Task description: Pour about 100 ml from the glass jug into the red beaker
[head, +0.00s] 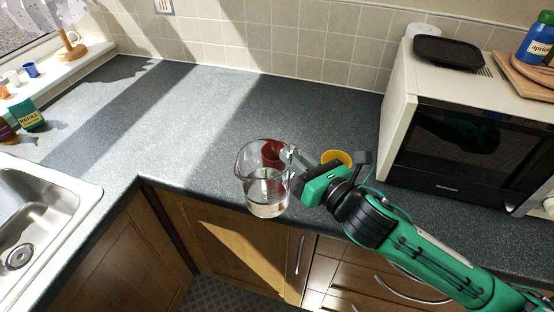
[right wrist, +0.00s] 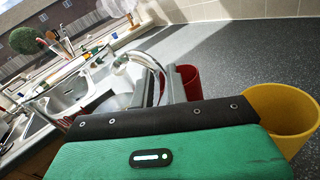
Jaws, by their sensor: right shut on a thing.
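The clear glass jug (head: 262,185) is near the counter's front edge in the head view, about upright, with clear liquid low inside. Its base overlaps the cabinet fronts in the picture, so it looks held off the counter. My right gripper (head: 299,164) is shut on the jug's handle side, from the right. The red beaker (head: 272,151) stands on the counter behind the jug, partly seen through its glass. In the right wrist view the red beaker (right wrist: 188,82) shows beyond the gripper, beside the jug's curved glass (right wrist: 140,62). My left gripper is not in view.
A yellow cup (head: 337,157) stands close behind my right gripper. A microwave (head: 450,140) with a black tray (head: 448,51) on top stands at the right. A sink (head: 40,205) is at the left. The counter (head: 190,110) behind and left of the jug is clear.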

